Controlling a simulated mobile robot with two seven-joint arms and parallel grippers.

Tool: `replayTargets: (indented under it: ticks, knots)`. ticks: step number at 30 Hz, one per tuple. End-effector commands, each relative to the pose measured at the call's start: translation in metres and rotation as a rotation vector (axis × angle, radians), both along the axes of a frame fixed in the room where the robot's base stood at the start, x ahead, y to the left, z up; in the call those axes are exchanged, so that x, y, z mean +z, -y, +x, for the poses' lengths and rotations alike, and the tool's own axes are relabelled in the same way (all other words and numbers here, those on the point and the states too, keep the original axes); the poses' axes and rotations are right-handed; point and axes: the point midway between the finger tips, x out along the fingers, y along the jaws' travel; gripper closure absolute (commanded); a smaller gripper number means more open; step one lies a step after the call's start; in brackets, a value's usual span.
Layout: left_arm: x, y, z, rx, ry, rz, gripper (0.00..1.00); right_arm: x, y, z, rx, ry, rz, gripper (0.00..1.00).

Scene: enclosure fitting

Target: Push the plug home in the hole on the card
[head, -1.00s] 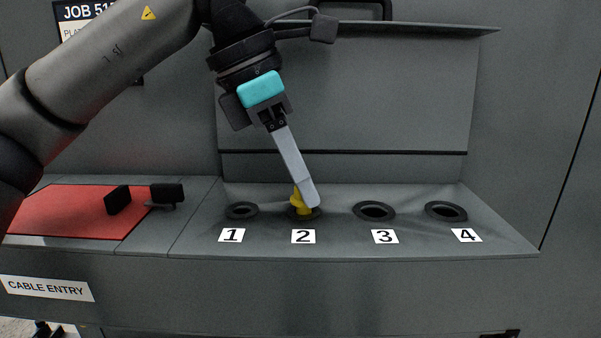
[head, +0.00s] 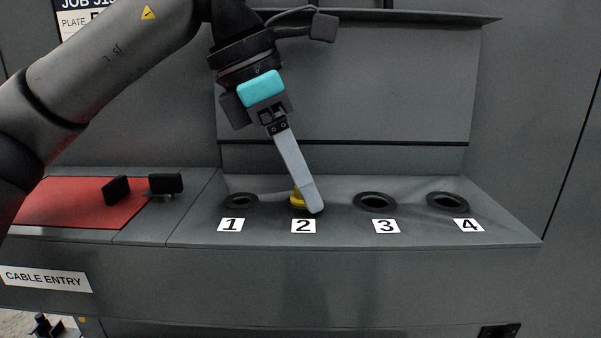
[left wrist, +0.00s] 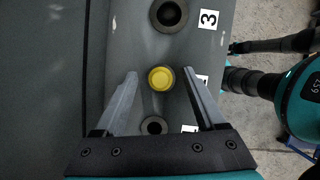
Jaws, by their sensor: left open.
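The yellow plug (head: 297,200) is in hole 2, with only a low part showing above the rim; in the left wrist view its round top (left wrist: 161,78) shows. My left gripper (head: 312,208) reaches down over hole 2. In the left wrist view it is open (left wrist: 160,73), its fingers on either side of the plug with gaps. In the head view a finger hides part of the plug and hole. The card (head: 82,15) on the back wall is cut off and partly behind my arm, so the hole it names cannot be read. My right gripper is not in view.
Empty holes 1 (head: 240,201), 3 (head: 375,202) and 4 (head: 447,201) are in the same shelf (head: 400,233). A red mat (head: 75,203) lies at the left, with two black pieces (head: 117,190) (head: 166,184) at its right side. A back panel rises behind the holes.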

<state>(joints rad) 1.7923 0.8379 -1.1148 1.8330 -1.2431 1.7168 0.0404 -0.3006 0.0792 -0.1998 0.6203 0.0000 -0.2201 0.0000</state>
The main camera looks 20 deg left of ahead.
Motion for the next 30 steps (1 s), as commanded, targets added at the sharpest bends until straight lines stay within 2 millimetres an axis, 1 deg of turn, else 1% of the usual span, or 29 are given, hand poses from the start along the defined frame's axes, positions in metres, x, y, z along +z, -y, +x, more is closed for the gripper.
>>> replayTargets:
  ticks: [4,8,15,21,24,27,30]
  knots:
    - [0.007,-0.002,-0.001,0.000,0.002,-0.001,0.28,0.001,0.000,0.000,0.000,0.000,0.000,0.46]
    - [0.025,-0.008,-0.004,0.001,0.003,-0.002,0.28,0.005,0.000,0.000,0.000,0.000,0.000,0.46]
    - [0.080,-0.028,-0.015,0.000,0.003,-0.004,0.28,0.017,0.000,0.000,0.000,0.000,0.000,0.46]
    - [0.118,-0.042,-0.023,-0.001,0.003,-0.002,0.28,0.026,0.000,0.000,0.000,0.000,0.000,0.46]
    - [0.132,-0.048,-0.026,0.000,0.002,0.000,0.28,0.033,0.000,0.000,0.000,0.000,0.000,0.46]
    - [0.138,-0.051,-0.027,0.001,0.001,-0.001,0.28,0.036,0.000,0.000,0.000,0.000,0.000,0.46]
    - [0.141,-0.052,-0.028,0.001,0.000,0.000,0.28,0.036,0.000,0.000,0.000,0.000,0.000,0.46]
